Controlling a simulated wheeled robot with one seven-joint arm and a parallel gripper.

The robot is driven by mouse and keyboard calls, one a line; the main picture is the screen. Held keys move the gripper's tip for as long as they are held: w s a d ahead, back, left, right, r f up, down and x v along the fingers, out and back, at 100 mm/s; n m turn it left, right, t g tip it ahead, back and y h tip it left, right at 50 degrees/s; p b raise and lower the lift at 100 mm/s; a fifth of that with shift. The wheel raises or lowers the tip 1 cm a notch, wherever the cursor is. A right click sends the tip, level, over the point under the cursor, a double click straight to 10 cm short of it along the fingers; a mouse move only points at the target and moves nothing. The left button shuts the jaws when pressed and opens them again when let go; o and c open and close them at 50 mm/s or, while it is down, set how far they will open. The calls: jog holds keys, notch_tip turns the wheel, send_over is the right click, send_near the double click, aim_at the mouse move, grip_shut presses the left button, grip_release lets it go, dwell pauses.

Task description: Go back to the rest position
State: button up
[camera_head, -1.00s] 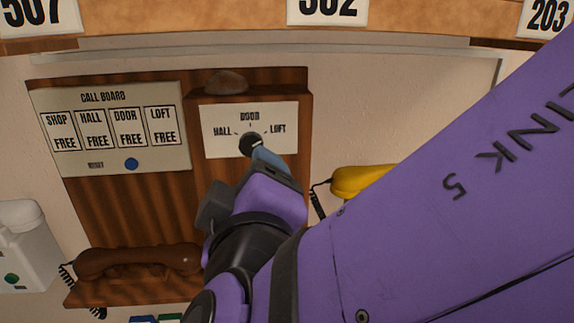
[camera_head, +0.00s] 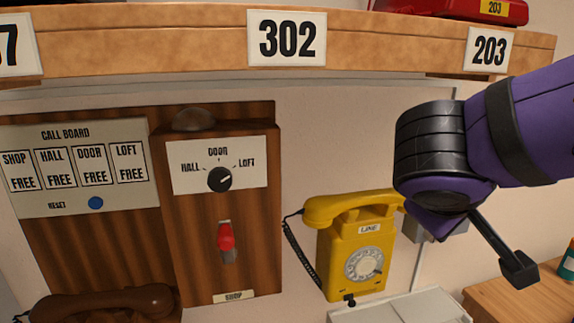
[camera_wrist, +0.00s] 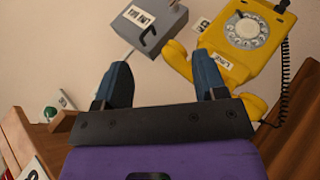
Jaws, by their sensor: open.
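My gripper (camera_wrist: 164,76) is open and empty in the wrist view, with its two blue fingers spread apart. In the head view my purple and black wrist hangs at the right, in front of the wall, and hides the fingers. The black selector knob (camera_head: 220,179), with marks HALL, DOOR and LOFT, stands free on its white plate (camera_head: 190,160). Its white pointer mark faces up and right, towards LOFT. My gripper is well to the right of it.
A yellow dial phone (camera_head: 362,245) hangs just left of my wrist; it also shows in the wrist view (camera_wrist: 243,45). A grey box (camera_wrist: 148,30) is beside it. A red lever (camera_head: 226,240) and call board (camera_head: 75,165) are left. A numbered shelf (camera_head: 385,52) runs above.

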jog(key=s+d+m+g+y, duration=0.1)
jog(key=s+d+m+y, duration=0.3)
jog(key=s+d+y, duration=0.2)
jog(key=shift+s+d+r+g+y, duration=0.2)
jog(key=shift+d+r+g+y, duration=0.25)
jog(key=shift+d, duration=0.35)
